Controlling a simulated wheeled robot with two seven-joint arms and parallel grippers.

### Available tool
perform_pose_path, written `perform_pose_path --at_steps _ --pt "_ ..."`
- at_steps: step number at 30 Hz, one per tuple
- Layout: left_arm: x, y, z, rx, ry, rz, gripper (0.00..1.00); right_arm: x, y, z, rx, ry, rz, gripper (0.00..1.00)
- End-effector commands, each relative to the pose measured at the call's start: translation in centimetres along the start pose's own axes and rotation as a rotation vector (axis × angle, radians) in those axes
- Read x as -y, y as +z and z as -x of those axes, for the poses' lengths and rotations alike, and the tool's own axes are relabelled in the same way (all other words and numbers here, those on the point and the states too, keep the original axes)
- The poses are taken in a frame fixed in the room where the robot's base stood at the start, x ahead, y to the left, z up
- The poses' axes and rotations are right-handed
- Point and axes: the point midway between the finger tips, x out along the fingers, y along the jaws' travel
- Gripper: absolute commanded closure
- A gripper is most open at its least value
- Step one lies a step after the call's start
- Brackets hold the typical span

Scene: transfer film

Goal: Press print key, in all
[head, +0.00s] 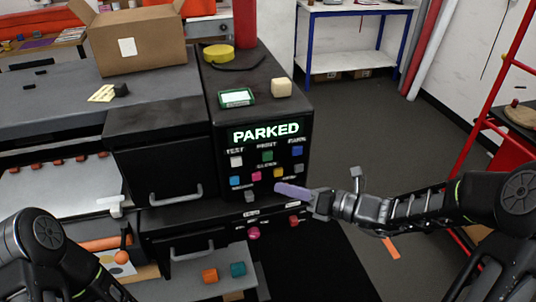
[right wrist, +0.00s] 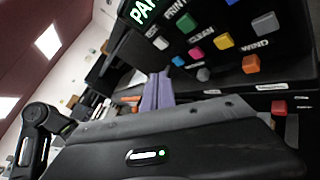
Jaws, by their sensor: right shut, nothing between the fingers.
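The control panel (head: 250,168) is on the front of a black cabinet, under a lit display (head: 266,132) that reads PARKED. The print key (head: 267,156) is green and sits under the PRINT label, with a white key (head: 236,161) to its left and a blue key (head: 297,151) to its right. The print key also shows in the right wrist view (right wrist: 187,24). My right gripper (head: 281,188) has purple fingers, shut and empty, in front of the panel's lower part, below the print key. In the head view it looks apart from the keys. My left gripper is out of view.
More coloured keys, including a yellow one (head: 279,173) and a pink one (head: 256,176), sit below the print key. A cream block (head: 281,88) and a green-framed item (head: 237,97) lie on the cabinet top.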

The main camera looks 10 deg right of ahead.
Motion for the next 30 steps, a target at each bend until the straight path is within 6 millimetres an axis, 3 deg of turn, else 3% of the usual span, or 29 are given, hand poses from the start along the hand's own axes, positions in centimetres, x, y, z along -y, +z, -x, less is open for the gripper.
perform_pose_path --at_steps 14,30 --pt "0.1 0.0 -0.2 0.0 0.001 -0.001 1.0 0.3 0.1 -0.5 -0.002 0.0 0.002 1.0" --pt "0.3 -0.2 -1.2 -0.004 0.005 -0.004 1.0 3.4 3.4 -4.8 -0.003 0.001 0.001 1.0"
